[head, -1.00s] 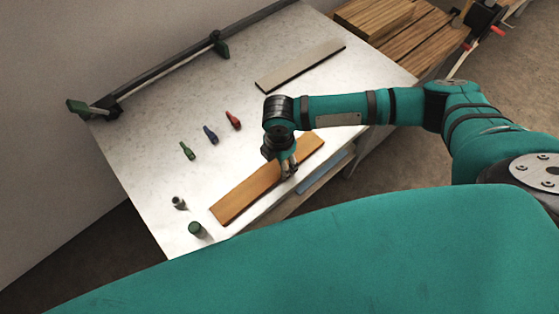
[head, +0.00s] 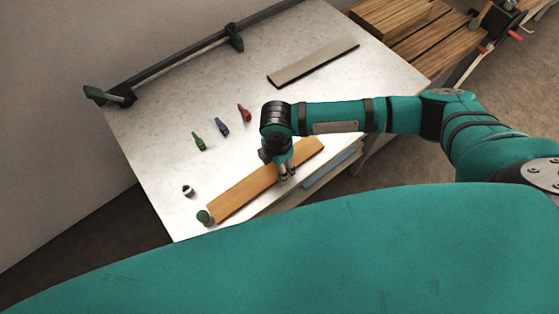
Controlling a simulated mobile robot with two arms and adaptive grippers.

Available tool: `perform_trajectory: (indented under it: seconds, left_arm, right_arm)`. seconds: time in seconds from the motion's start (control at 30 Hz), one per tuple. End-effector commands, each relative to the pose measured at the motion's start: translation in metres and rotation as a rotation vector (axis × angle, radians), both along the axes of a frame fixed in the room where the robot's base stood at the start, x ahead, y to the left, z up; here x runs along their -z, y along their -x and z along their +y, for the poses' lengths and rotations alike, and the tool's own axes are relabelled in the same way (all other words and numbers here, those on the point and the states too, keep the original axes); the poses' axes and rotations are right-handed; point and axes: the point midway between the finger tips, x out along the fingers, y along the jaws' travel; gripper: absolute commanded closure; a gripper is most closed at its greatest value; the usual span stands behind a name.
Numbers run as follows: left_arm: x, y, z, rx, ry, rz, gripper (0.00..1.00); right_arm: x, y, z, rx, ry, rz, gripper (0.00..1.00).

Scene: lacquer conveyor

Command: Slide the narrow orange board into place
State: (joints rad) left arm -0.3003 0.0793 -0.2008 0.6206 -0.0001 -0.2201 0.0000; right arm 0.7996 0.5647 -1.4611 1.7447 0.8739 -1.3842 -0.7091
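The narrow orange board (head: 240,193) lies flat near the front edge of the white table (head: 150,150), running diagonally. Its lower left end is right beside a short green-topped cylinder (head: 204,217); I cannot tell whether they touch. My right gripper (head: 287,173) points down at the board's front long edge, right of its middle. Its fingertips are close together and appear to touch the board, but I cannot tell whether they are shut on it. The gripper hides part of the board. My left gripper is not in view.
A second short cylinder (head: 188,190) stands behind the board's left end. Green (head: 199,141), blue (head: 222,127) and red (head: 244,113) small bottles stand mid-table. A greyish board (head: 313,63) lies farther back. A clamp bar (head: 180,62) runs along the wall side. Wooden planks (head: 410,35) lie beyond the table.

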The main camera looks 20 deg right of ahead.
Motion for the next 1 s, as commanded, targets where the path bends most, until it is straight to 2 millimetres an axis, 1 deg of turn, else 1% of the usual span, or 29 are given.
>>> perform_trajectory:
  seconds: [0.03,0.17,0.2,0.37,0.47,0.57,0.67,0.9,1.0]
  left_arm:
    - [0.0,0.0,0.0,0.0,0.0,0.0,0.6]
    - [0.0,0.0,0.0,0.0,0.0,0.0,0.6]
    - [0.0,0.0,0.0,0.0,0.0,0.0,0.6]
    - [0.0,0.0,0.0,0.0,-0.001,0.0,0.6]
    - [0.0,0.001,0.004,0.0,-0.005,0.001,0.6]
    - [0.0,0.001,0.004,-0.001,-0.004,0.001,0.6]
    - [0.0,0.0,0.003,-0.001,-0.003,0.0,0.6]
    - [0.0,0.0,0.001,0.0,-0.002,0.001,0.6]
    - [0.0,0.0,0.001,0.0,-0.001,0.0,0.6]
  right_arm:
    - [0.0,0.0,0.0,0.0,0.0,-0.001,0.37]
    - [0.0,0.0,0.0,0.0,0.0,0.0,0.2]
    - [0.0,0.0,0.0,0.0,0.0,-0.001,0.17]
    - [0.0,0.0,0.0,0.0,0.0,0.0,0.17]
    - [-0.001,0.0,0.0,0.0,0.001,0.0,0.17]
    - [-0.007,-0.001,0.0,0.0,-0.001,-0.002,0.17]
    - [-0.022,-0.001,0.0,-0.001,-0.002,-0.002,0.17]
    - [-0.074,-0.001,0.0,-0.001,-0.002,-0.003,0.17]
    - [-0.093,-0.001,0.0,-0.001,-0.001,-0.004,0.17]
